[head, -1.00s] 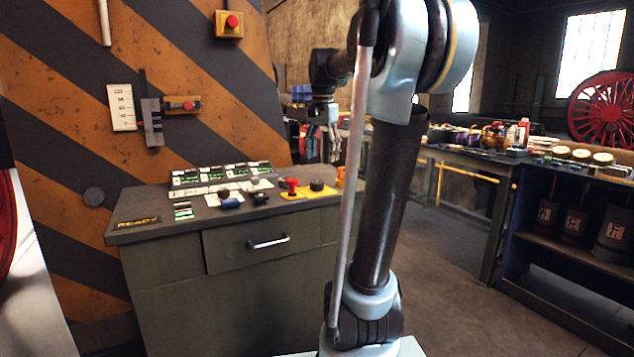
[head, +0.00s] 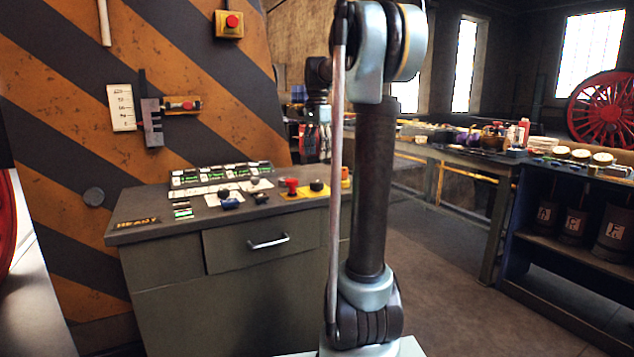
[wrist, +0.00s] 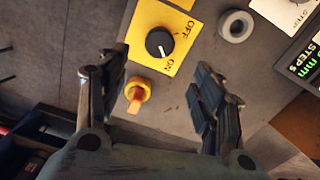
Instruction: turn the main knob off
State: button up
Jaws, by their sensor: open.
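The main knob (wrist: 158,42) is a round black knob on a yellow plate (wrist: 145,18) lettered OFF and ON. Its white mark appears to point toward the ON side. In the head view the black knob (head: 317,186) sits near the right end of the console top. My gripper (wrist: 160,73) is open and empty in the wrist view, its fingers spread below and to either side of the knob, not touching it. In the head view my gripper (head: 318,145) hangs above the right end of the console, partly behind my arm.
A red button (head: 291,186) stands left of the black knob. The grey console (head: 225,300) stands against a striped wall; workbenches are at right.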

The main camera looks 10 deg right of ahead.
aim_at(317, 181)
notch_tip(317, 181, down, 11)
jog(key=shift+r, duration=0.1)
dwell(0.3)
jog(key=shift+c, duration=0.2)
jog(key=c, duration=1)
